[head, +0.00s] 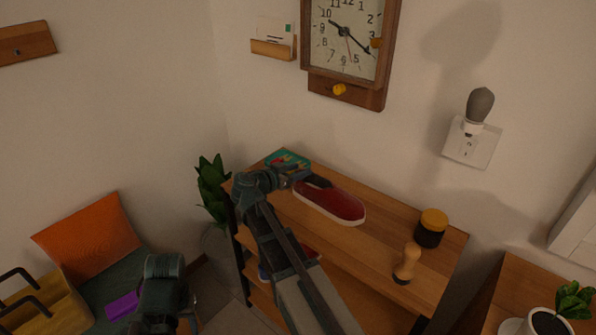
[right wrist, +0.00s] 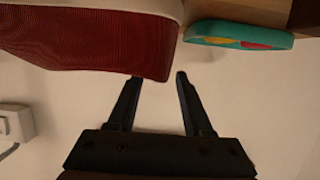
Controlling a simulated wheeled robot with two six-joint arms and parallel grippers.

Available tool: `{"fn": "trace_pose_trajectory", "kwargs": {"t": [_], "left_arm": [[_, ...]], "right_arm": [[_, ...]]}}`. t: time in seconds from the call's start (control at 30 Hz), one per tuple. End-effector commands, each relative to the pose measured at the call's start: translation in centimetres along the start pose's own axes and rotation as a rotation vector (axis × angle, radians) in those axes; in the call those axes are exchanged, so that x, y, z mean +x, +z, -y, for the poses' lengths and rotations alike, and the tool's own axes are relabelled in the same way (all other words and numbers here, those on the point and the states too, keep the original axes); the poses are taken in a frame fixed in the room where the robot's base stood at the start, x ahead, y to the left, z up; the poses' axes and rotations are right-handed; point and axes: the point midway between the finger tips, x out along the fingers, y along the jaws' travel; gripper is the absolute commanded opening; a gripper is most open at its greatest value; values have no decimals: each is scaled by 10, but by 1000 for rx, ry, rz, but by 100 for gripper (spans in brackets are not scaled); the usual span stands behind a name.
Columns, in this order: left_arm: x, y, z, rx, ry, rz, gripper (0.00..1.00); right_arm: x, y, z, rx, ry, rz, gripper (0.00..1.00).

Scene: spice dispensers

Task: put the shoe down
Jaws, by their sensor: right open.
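The red shoe (head: 332,203) with a white sole lies on the wooden top of the shelf unit (head: 385,250). In the right wrist view the shoe (right wrist: 90,38) fills the upper left, with its end by my fingertips. My right gripper (head: 318,182) is at the shoe's far left end in the head view. I cannot tell whether a fingertip touches the shoe. Of my left arm only a dark link shows at the lower left; its gripper is not seen.
A colourful teal box (head: 288,162) lies behind my right gripper. A wall clock (head: 346,45) hangs above. A plant (head: 212,190) stands left of the shelf.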

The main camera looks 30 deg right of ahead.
Motion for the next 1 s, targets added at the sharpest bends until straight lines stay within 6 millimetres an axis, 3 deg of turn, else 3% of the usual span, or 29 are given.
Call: {"fn": "trace_pose_trajectory", "kwargs": {"t": [0.17,0.63,0.8,1.0], "left_arm": [[-6,0,1,0,0,0,50],[-33,2,3,0,0,0,50],[-36,2,4,0,0,0,50],[-37,2,4,0,0,0,50]], "right_arm": [[-11,-4,0,0,-2,0,51],[-100,-4,0,-1,-2,0,51],[-116,-3,0,-1,-1,0,51],[-121,-2,0,0,0,0,51]]}}
